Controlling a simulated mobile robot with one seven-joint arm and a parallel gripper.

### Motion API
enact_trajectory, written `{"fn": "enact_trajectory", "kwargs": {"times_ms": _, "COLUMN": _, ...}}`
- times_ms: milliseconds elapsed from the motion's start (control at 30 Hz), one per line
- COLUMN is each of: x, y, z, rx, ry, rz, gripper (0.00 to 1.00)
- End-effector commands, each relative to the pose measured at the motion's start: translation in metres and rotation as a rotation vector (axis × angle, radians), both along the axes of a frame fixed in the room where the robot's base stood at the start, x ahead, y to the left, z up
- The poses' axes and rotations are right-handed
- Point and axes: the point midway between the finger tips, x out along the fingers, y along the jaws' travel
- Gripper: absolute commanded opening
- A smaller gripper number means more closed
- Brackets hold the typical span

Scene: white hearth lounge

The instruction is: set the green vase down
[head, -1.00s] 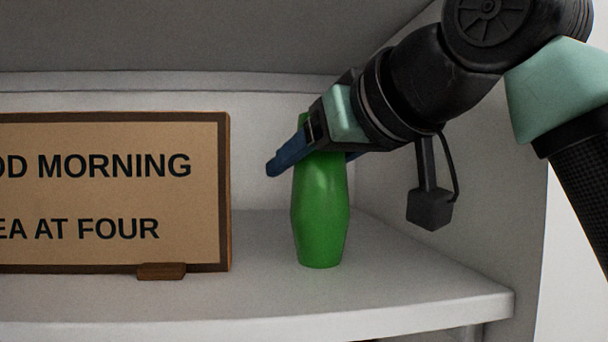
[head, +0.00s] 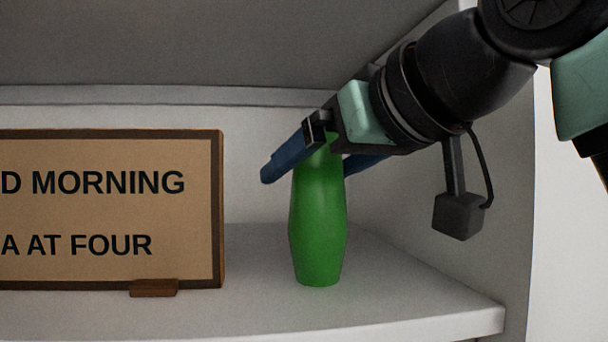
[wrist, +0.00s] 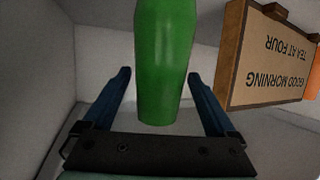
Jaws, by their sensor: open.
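The green vase (head: 318,225) stands upright on the white shelf (head: 400,300), right of the sign. My gripper (head: 305,172) is open at the vase's upper part, with one blue finger in front of it and the other behind on its right side. In the wrist view the vase (wrist: 164,60) rises between the two spread fingers of my gripper (wrist: 162,85), with a gap on each side. The vase's top is partly hidden by my gripper in the head view.
A brown-framed sign (head: 100,210) reading "MORNING" and "AT FOUR" stands left of the vase; it also shows in the wrist view (wrist: 270,60). The shelf's side wall is at the right, and a grey board (head: 200,45) is overhead. Bare shelf lies before the vase.

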Motion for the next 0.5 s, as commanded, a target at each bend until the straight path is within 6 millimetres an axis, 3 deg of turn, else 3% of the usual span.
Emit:
{"fn": "enact_trajectory", "kwargs": {"times_ms": 300, "x": -0.053, "y": -0.035, "z": 0.025, "rx": 0.0, "ry": -0.003, "rz": -0.002, "gripper": 0.92}}
{"fn": "enact_trajectory", "kwargs": {"times_ms": 500, "x": -0.07, "y": -0.046, "z": 0.031, "rx": -0.001, "ry": 0.0, "rz": -0.002, "gripper": 0.92}}
